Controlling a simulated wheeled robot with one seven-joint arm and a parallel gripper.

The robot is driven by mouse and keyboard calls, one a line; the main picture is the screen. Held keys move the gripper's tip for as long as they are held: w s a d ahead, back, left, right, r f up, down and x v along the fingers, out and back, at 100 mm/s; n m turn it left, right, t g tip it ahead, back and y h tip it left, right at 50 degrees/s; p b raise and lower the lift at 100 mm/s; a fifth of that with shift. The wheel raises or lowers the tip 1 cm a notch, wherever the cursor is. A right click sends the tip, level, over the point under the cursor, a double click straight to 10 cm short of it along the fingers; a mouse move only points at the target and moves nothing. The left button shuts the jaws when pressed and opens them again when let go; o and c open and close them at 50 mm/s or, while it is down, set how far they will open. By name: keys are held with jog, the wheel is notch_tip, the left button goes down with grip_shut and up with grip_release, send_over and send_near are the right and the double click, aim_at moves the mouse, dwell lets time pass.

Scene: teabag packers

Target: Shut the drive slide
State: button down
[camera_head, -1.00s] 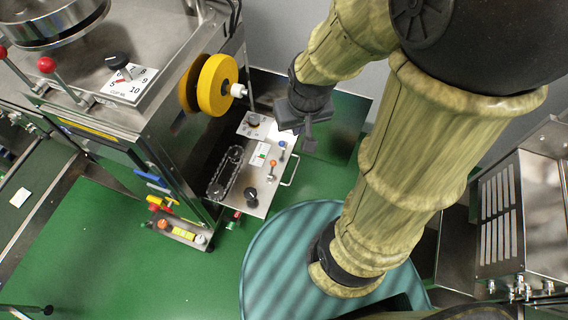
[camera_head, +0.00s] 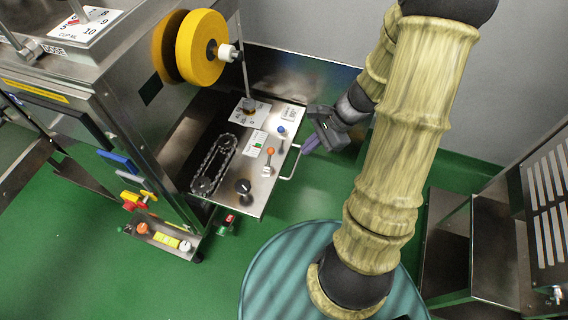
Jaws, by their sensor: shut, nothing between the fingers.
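The drive slide (camera_head: 262,195) is a metal plate pulled out from the side of the steel machine. It bears a chain loop (camera_head: 215,163), a black knob (camera_head: 243,186), small orange and blue levers and white labels. A wire handle (camera_head: 293,164) sticks out from its right edge. My gripper (camera_head: 308,146) is shut at the right of the slide, close to the handle's upper end. I cannot tell whether the fingertips touch the handle.
The steel machine (camera_head: 110,90) stands at the left with a yellow roll (camera_head: 201,47) above the slide. A low control box (camera_head: 165,240) sits at its foot. A steel cabinet (camera_head: 540,230) stands at the right. Green floor (camera_head: 90,270) lies open in front.

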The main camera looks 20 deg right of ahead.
jog(key=w+d+f+m+t+y+b, duration=0.1)
jog(key=w+d+f+m+t+b, duration=0.1)
jog(key=f, duration=0.4)
jog(key=w+d+f+m+t+y+b, duration=0.1)
jog(key=w+d+f+m+t+b, duration=0.1)
jog(key=f+m+b, duration=0.4)
jog(key=shift+w+d+f+m+t, duration=0.3)
jog(key=shift+w+d+f, duration=0.2)
jog(key=shift+d, duration=0.65)
jog(key=shift+a+b, duration=0.1)
jog(key=shift+b, duration=0.2)
jog(key=b+x, duration=0.4)
jog(key=x, duration=0.6)
jog(key=shift+a, duration=0.15)
jog(key=shift+w+a+r+b, duration=0.1)
jog(key=shift+w+a+r, duration=0.2)
jog(key=shift+a, duration=0.2)
jog(key=shift+w+a+r+b, duration=0.2)
jog(key=shift+w+a, duration=0.2)
jog(key=shift+a, duration=0.15)
jog(key=shift+w+a+r+b, duration=0.1)
jog(key=shift+w+a+r, duration=0.2)
jog(key=shift+a, duration=0.2)
jog(key=shift+w+f, duration=0.1)
jog(key=shift+w, duration=0.05)
